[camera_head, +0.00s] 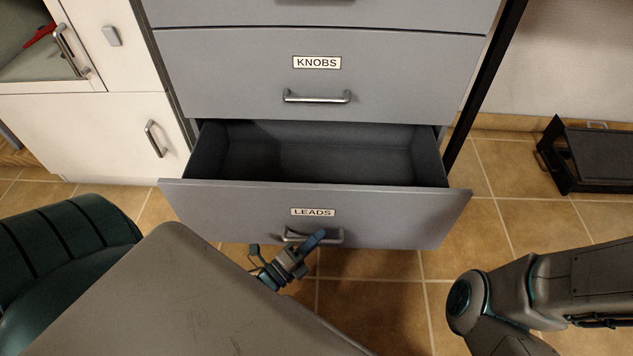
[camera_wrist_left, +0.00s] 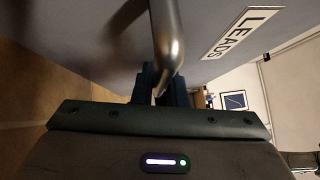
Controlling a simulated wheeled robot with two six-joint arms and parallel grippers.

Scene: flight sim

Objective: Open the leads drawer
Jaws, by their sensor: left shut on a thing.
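The leads drawer (camera_head: 390,215) is the lowest grey drawer in the head view, with a "LEADS" label on its front. It stands pulled out, and its inside shows empty where visible. My left gripper (camera_head: 306,245) is at the drawer's metal handle (camera_head: 335,237) and shut on it. In the left wrist view the handle (camera_wrist_left: 168,45) runs down between the fingers (camera_wrist_left: 160,85), with the LEADS label (camera_wrist_left: 241,33) to its right. My right arm shows at the lower right of the head view, but its gripper is out of view.
The knobs drawer (camera_head: 400,75) above is shut. A white cabinet (camera_head: 90,125) stands at the left, with a red object (camera_head: 40,35) in its upper opening. A black rack (camera_head: 590,155) sits on the tiled floor at the right. Floor between it and the drawer is clear.

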